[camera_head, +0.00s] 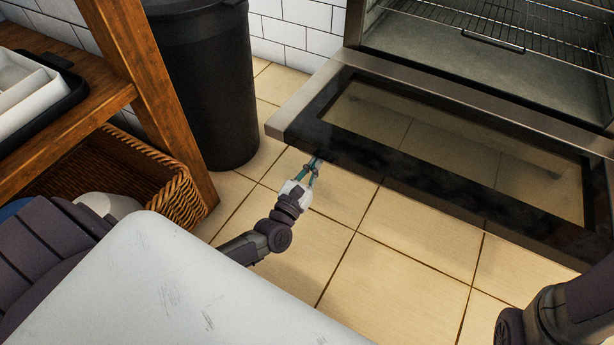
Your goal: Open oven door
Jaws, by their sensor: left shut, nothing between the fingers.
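The oven door (290,122) is folded down and out from the oven, roughly level, with its glass window showing the floor tiles through it. The oven cavity (430,50) is open behind it, with a wire rack (500,28) inside. My left gripper (316,163) is shut and empty at the door's near edge, close to its left corner. Its fingertips meet the dark edge in the picture; I cannot tell whether they touch it. The door handle cannot be made out. Part of my right arm shows at the bottom right; its gripper is out of view.
A black bin (210,90) stands left of the oven against the white tiled wall. Wooden shelving (145,70) at the left holds a wicker basket (175,190) and a white tray (25,90). The tiled floor (400,260) before the door is clear.

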